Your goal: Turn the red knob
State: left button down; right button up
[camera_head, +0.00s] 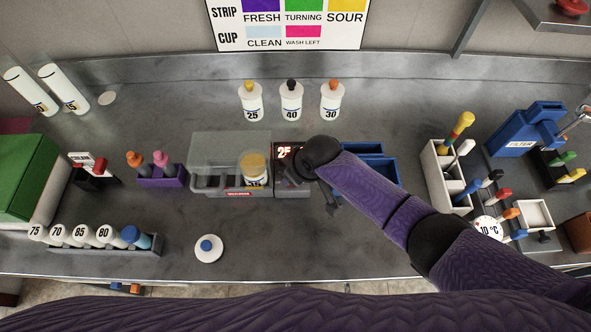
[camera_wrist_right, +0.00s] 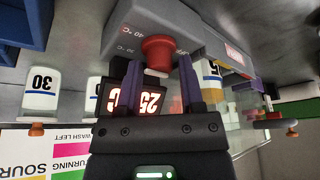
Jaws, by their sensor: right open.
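The red knob (camera_wrist_right: 158,52) sits on the face of a grey control box (camera_wrist_right: 180,20) with temperature marks beside it. My right gripper (camera_wrist_right: 160,66) is open, with one dark finger on each side of the knob in the right wrist view. I cannot tell whether either finger touches it. In the head view my right wrist covers the knob. My left gripper is not in view.
Left of the control box is a clear-lidded bath (camera_head: 215,180) holding a yellow-capped bottle (camera_head: 254,168). Blue bins (camera_head: 375,165) stand right of my wrist. Bottles marked 25 (camera_head: 250,103), 40 (camera_head: 291,103) and 30 (camera_head: 331,103) stand behind.

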jog(key=p+v, duration=0.4)
jog(key=v, duration=0.5)
jog(key=shift+d+r, duration=0.15)
jog(key=shift+r, duration=0.25)
jog(key=shift+s, duration=0.1)
